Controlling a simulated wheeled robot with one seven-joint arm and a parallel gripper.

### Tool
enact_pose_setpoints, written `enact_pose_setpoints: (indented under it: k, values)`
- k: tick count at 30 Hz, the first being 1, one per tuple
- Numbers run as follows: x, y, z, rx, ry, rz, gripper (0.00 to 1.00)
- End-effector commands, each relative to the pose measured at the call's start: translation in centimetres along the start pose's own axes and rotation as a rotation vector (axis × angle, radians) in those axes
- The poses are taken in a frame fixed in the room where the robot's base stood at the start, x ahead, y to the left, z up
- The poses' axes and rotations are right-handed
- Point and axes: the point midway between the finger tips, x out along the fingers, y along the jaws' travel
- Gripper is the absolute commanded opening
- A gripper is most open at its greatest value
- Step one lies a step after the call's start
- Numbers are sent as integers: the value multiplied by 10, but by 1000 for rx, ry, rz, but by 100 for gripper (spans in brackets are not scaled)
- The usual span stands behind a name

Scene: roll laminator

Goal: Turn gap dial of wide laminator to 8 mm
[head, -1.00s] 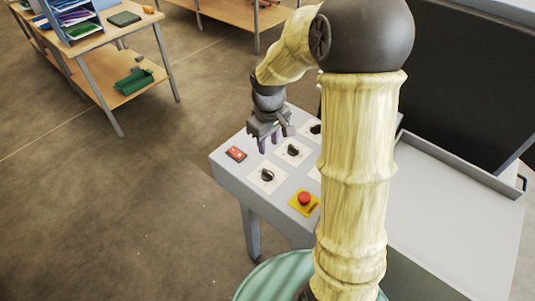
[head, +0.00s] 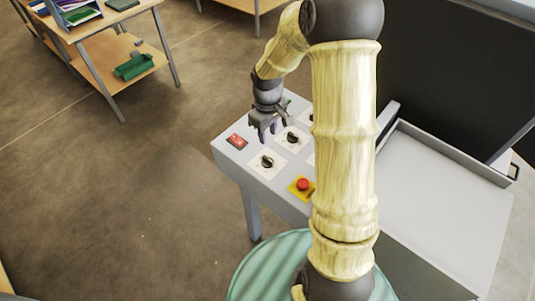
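The wide laminator's grey control panel (head: 228,155) stands in front of me. Two black dials on white plates show on it, a front dial (head: 267,161) and a dial behind it to the right (head: 292,137). Their scale markings are too small to read, so I cannot tell which is the gap dial. My gripper (head: 266,136) points down over the panel, between the red switch and the rear dial. Its fingers look apart and nothing shows between them. Any further dials are hidden behind my arm.
A red emergency button on a yellow plate (head: 302,185) sits near the front. The laminator's flat bed (head: 440,215) extends right. A wooden table (head: 105,38) stands far left, with open floor between.

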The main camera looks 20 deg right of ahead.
Motion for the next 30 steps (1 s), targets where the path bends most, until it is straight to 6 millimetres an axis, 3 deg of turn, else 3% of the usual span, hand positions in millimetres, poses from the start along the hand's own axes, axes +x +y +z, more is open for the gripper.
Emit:
enact_pose_setpoints:
  k: [18, 24, 30]
  values:
    - [95, -1, 1, -2, -4, -3, 34]
    - [115, -1, 0, 0, -2, -2, 34]
    - [121, 0, 0, 0, 1, 0, 34]
